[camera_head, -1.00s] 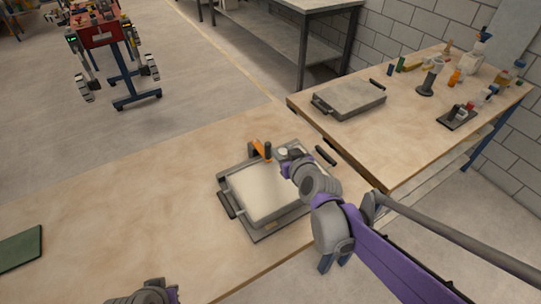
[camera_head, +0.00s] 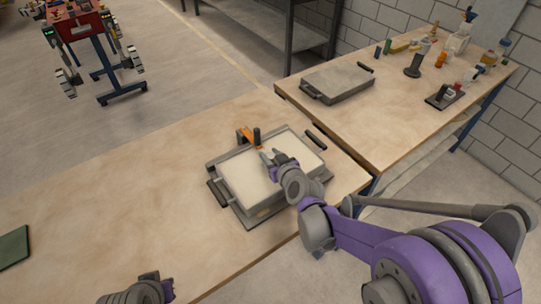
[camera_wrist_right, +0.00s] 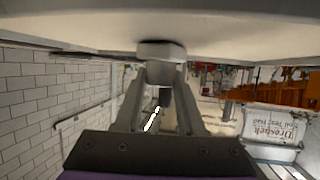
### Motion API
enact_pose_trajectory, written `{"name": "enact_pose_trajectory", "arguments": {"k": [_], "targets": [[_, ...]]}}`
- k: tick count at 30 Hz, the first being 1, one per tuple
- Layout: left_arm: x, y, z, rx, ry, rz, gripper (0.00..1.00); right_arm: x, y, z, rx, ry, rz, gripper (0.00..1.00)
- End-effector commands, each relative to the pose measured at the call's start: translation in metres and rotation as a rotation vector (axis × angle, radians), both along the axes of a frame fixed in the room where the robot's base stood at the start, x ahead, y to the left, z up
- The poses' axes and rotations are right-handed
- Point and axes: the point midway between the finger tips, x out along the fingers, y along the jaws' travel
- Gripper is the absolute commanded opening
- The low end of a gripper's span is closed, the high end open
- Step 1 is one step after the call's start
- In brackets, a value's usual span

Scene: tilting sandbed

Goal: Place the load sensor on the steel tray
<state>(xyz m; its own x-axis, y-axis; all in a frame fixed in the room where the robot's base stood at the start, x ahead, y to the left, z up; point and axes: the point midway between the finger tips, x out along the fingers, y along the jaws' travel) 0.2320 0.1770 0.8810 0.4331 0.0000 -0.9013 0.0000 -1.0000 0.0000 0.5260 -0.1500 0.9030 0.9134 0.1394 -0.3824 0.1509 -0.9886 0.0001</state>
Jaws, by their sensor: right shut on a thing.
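My right gripper (camera_head: 268,158) is over the pale-filled steel tray (camera_head: 212,173) on the near table, pointing in from the right. In the right wrist view my right gripper (camera_wrist_right: 160,62) is shut on a small grey rounded piece, which I take as the load sensor (camera_wrist_right: 160,49). It is close to the pale surface at the top of that view; I cannot tell whether they touch. In the head view the piece is not clear. My left gripper (camera_head: 152,292) is cut off at the bottom edge, and its fingers cannot be made out.
An orange bracket with a dark post (camera_head: 256,138) stands at the tray's back edge. Black handles stick out at its ends. A second grey tray (camera_head: 338,82) and several small items lie on the far table (camera_head: 400,105). A green mat (camera_head: 14,246) lies left. The near table's middle is clear.

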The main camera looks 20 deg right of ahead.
Motion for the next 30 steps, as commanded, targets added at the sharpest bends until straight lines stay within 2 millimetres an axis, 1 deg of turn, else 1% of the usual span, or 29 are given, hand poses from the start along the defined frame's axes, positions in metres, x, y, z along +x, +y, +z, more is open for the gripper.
{"name": "enact_pose_trajectory", "arguments": {"k": [3, 7, 8, 9, 12, 20, 23, 26, 30], "targets": [[0.000, 0.000, 0.000, 0.000, 0.000, 0.000, 0.00, 0.000, 0.000, 0.001, 0.000, 0.000, 0.000, 0.00], [-0.001, 0.000, -0.003, 0.000, 0.001, 0.000, 0.00, 0.000, 0.000, -0.004, 0.000, 0.000, 0.000, 0.00], [0.000, 0.000, -0.002, 0.000, 0.001, 0.000, 0.00, 0.000, 0.000, -0.003, 0.000, 0.000, 0.000, 0.44], [0.000, 0.000, -0.002, 0.000, 0.001, 0.000, 0.00, 0.000, 0.000, -0.003, 0.000, 0.000, 0.000, 0.51], [0.000, 0.000, -0.002, 0.000, 0.001, 0.000, 0.00, 0.000, 0.000, -0.002, 0.000, 0.000, 0.000, 0.69], [0.000, 0.000, -0.002, 0.000, 0.001, 0.000, 0.00, 0.000, 0.000, -0.002, 0.000, 0.000, 0.000, 0.69], [0.000, 0.000, 0.002, 0.000, -0.001, 0.000, 0.00, 0.000, 0.000, 0.003, 0.000, -0.001, 0.000, 0.69], [0.000, 0.000, 0.002, 0.000, -0.001, 0.000, 0.00, -0.010, -0.002, 0.006, 0.001, 0.000, -0.002, 0.69], [0.001, 0.000, 0.005, 0.000, -0.002, 0.000, 0.00, -0.035, -0.006, 0.016, 0.001, -0.001, -0.001, 0.69]]}}
